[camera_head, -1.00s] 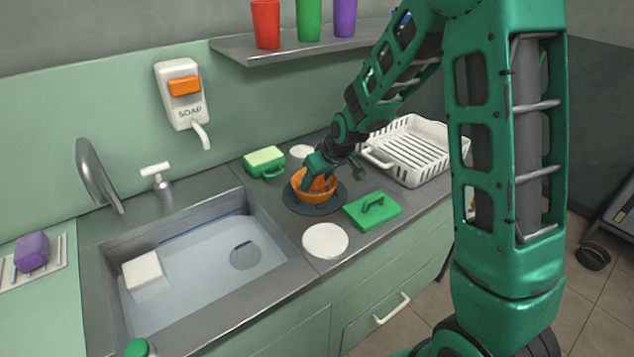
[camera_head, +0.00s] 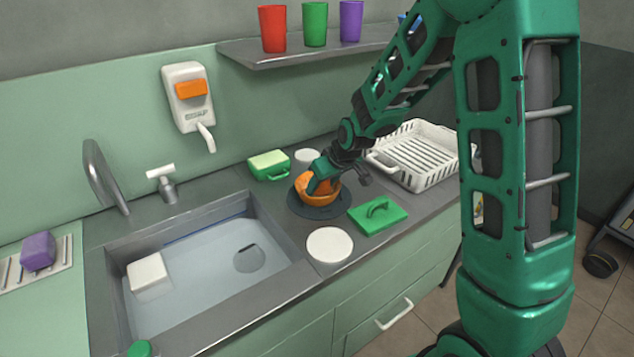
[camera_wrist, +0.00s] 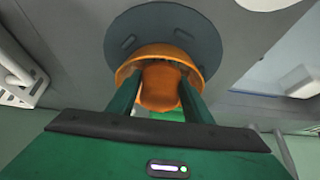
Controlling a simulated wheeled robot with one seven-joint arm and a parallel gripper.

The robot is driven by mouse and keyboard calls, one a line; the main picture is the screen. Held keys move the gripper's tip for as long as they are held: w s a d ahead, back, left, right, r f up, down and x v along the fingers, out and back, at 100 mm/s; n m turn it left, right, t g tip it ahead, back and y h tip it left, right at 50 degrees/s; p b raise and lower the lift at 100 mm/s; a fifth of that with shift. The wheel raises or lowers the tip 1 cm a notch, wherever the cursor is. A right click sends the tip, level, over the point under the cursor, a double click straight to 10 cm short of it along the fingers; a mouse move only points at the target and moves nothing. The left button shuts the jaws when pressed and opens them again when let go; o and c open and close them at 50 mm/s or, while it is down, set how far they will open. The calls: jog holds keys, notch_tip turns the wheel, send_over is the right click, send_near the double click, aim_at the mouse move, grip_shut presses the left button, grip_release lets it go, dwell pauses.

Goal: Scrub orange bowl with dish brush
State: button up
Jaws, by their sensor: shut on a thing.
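The orange bowl (camera_head: 312,198) sits on a dark round mat (camera_head: 333,212) on the counter, right of the sink. It also shows in the wrist view (camera_wrist: 128,68), with its rim around the space below my fingers. My gripper (camera_head: 318,184) points down into the bowl. In the wrist view its green fingers (camera_wrist: 160,95) are shut on an orange rounded block (camera_wrist: 160,88), which looks like the dish brush. The brush's lower end is inside the bowl and mostly hidden, so I cannot tell whether it touches the bottom.
A green handled pad (camera_head: 378,216) and a white disc (camera_head: 330,245) lie close in front. A white rack (camera_head: 420,155) stands to the right. The water-filled sink (camera_head: 205,270) is at left.

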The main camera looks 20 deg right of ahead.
jog(key=shift+s, duration=0.25)
jog(key=shift+d+r, duration=0.1)
jog(key=shift+r, duration=2.9)
jog(key=shift+r, duration=0.15)
jog(key=shift+r, duration=1.35)
jog(key=shift+f, duration=0.1)
jog(key=shift+w+f, duration=0.2)
jog(key=shift+f, duration=3.3)
